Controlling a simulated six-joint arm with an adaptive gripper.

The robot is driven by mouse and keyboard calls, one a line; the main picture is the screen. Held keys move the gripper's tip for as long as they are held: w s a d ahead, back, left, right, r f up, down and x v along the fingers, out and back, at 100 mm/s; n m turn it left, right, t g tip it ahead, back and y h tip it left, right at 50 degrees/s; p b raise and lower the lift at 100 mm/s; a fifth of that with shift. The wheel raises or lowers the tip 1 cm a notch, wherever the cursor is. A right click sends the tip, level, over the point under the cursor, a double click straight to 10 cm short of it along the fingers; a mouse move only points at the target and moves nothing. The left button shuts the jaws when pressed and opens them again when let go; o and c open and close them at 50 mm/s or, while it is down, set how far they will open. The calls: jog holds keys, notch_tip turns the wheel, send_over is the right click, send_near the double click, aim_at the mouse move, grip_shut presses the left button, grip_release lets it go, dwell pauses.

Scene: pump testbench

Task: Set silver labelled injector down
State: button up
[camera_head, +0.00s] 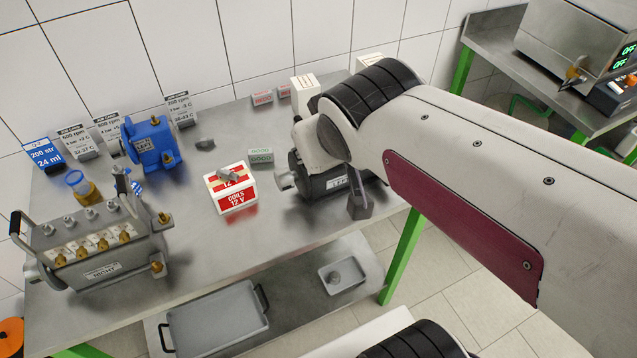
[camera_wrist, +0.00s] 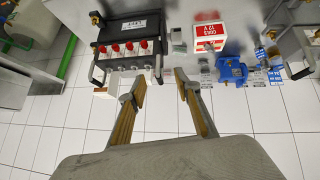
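My gripper (camera_wrist: 160,88) is open in the wrist view, its two fingers spread apart with nothing visible between them. In the head view my arm hides most of it. A small silver-grey part (camera_head: 228,175), perhaps the injector, lies on top of the red and white coils box (camera_head: 232,193). Another small grey part (camera_head: 205,143) lies on the bench behind that box. I cannot read an injector label on either part. The coils box also shows at the top of the wrist view (camera_wrist: 210,39), away from my fingers.
A pump (camera_head: 95,250) with several injectors stands at the left; another (camera_head: 325,180) is partly hidden under my arm. A blue device (camera_head: 151,142) stands behind. Grey trays (camera_head: 217,320) lie on the lower shelf. Bare bench (camera_head: 190,235) lies between the left pump and coils box.

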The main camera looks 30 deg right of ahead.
jog(key=s+a+f+g+y, duration=0.1)
jog(key=s+a+f+g, duration=0.1)
jog(key=s, duration=0.9)
jog(key=shift+a+f+m+y, duration=0.3)
jog(key=shift+a+f, duration=0.1)
jog(key=shift+a, duration=0.2)
jog(key=shift+s, duration=0.1)
